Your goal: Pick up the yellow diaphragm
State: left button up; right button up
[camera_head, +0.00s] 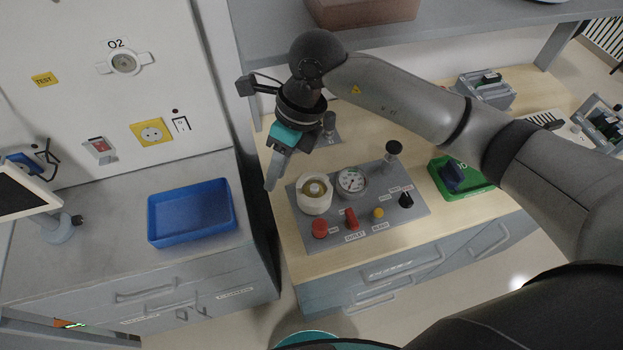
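The yellow diaphragm appears to be the dull yellow disc (314,188) inside the round white housing (315,205) on the left of the grey test panel (409,220). It shows a small pale centre. My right gripper (271,184) reaches in from the right and points down, just left of and above the housing, apart from it. Its fingers overlap in this view, so I cannot tell whether they are open or shut. Nothing shows in its grip. My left gripper is not in view.
Beside the housing stand a pressure gauge (351,182), red knobs (319,229), a yellow knob (378,212) and a black-topped post (393,149). A blue tray (190,213) sits empty on the left grey counter.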

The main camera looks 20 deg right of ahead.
aim_at(314, 187)
jog(key=w+d+h, duration=0.3)
jog(key=d+h, duration=0.1)
jog(key=d, duration=0.4)
jog(key=shift+t, duration=0.3)
jog(key=f, duration=0.7)
jog(key=f+p, duration=0.1)
jog(key=f, duration=0.3)
jog(key=shift+w+a+f, duration=0.1)
jog(key=shift+a+f, duration=0.15)
jog(key=shift+f, duration=0.1)
jog(key=shift+m, duration=0.3)
grip_shut()
